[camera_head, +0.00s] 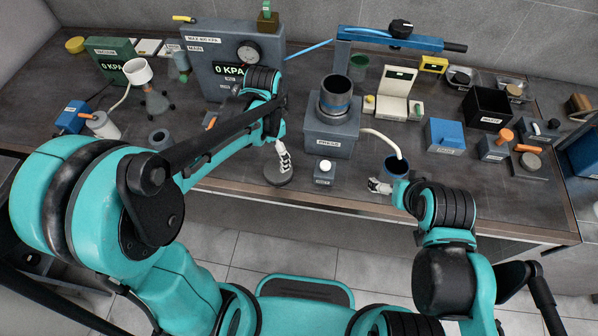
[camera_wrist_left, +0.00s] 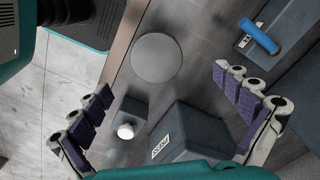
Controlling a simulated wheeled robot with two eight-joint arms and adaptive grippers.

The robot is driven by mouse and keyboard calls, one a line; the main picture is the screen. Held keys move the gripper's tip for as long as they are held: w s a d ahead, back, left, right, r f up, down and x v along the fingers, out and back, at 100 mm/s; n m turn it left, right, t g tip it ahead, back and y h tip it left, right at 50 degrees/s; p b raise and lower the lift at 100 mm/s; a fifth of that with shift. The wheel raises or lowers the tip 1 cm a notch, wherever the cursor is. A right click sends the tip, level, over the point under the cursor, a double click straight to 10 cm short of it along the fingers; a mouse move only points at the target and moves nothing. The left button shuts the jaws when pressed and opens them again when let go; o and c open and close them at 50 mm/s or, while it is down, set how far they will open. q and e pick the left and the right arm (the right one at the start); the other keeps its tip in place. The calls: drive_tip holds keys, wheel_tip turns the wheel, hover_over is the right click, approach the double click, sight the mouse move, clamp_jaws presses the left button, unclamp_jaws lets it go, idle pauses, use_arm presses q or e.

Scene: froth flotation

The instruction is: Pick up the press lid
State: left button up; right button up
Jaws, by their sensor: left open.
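The press lid, seemingly the round grey disc (camera_head: 275,176), lies flat on the bench near its front edge. It also shows whole in the left wrist view (camera_wrist_left: 156,58). My left gripper (camera_head: 285,163) is just above it in the head view. In the left wrist view the left fingers (camera_wrist_left: 165,105) are spread wide with nothing between them, and the disc is beyond the fingertips. My right gripper (camera_head: 381,186) is beside a blue cup (camera_head: 397,167) at the front edge; whether its fingers grip the cup is unclear.
The press (camera_head: 330,135), a grey block with a dark open cylinder (camera_head: 335,98), stands right of the disc. A small box with a white button (camera_head: 325,168) is in front of it. A large gauge panel (camera_head: 205,70) stands behind. Bench left of the disc is fairly clear.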

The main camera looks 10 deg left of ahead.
sight(278, 170)
use_arm(q)
drive_tip(key=f+b, duration=0.1)
drive_tip(key=f, duration=0.1)
drive_tip(key=f+b, duration=0.1)
drive_tip(key=f, duration=0.2)
drive_tip(key=d+f+b, duration=0.1)
drive_tip(key=f, duration=0.1)
drive_tip(key=shift+s+f, duration=0.1)
drive_tip(key=shift+f, duration=0.5)
drive_tip(key=c, duration=1.5)
